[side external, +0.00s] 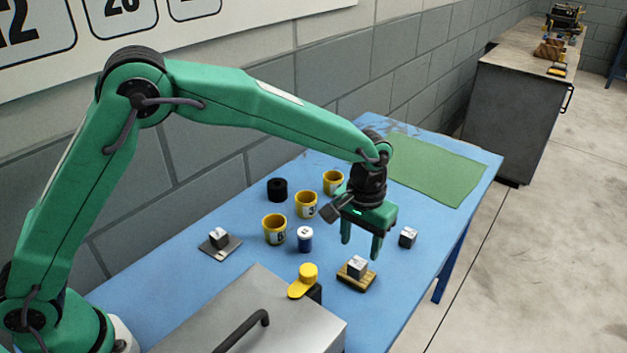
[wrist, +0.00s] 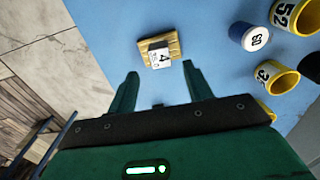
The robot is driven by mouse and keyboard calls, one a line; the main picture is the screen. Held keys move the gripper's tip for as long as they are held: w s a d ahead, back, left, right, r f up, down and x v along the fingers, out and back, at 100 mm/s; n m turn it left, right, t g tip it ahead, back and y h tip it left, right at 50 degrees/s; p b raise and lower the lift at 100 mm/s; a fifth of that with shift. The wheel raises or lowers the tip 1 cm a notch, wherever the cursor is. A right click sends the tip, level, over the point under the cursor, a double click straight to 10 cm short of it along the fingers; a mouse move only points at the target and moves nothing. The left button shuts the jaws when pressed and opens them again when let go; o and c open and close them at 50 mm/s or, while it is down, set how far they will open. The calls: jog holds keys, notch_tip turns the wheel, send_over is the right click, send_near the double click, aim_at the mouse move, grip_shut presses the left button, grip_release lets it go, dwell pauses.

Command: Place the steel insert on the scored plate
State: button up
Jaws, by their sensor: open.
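Three small grey metal cubes show in the side view. One cube (side external: 357,266) sits on a tan-yellow plate (side external: 346,281); in the wrist view this cube (wrist: 159,58), marked 4, stands on the plate (wrist: 174,44), whose surface shows grooved lines. A second cube (side external: 407,237) rests on the blue table to the right. A third cube (side external: 218,240) sits on a flat dark grey plate (side external: 208,249) at left. I cannot tell which cube is the steel insert. My gripper (side external: 360,251) is open and points down, its fingers empty, near the cube on the tan-yellow plate; the wrist view shows its fingertips (wrist: 160,70).
Yellow numbered cups (side external: 274,229), a blue-and-white cylinder (side external: 305,240) and a black ring (side external: 277,190) stand left of my gripper. A yellow-topped item (side external: 303,281) and a grey metal box (side external: 255,315) are in front. A green mat (side external: 437,168) lies clear at the back.

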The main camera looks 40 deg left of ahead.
aim_at(354, 261)
jog(key=shift+r, duration=2.75)
jog(key=s+a+r+t, duration=0.3)
jog(key=s+a+r, duration=0.6)
jog(key=a+r, duration=0.45)
jog(key=s+a+f+t, duration=0.2)
jog(key=s+a+f, duration=0.1)
jog(key=s+a, duration=0.8)
jog(key=s, duration=0.4)
jog(key=shift+s+t, duration=0.25)
jog(key=shift+t, duration=0.05)
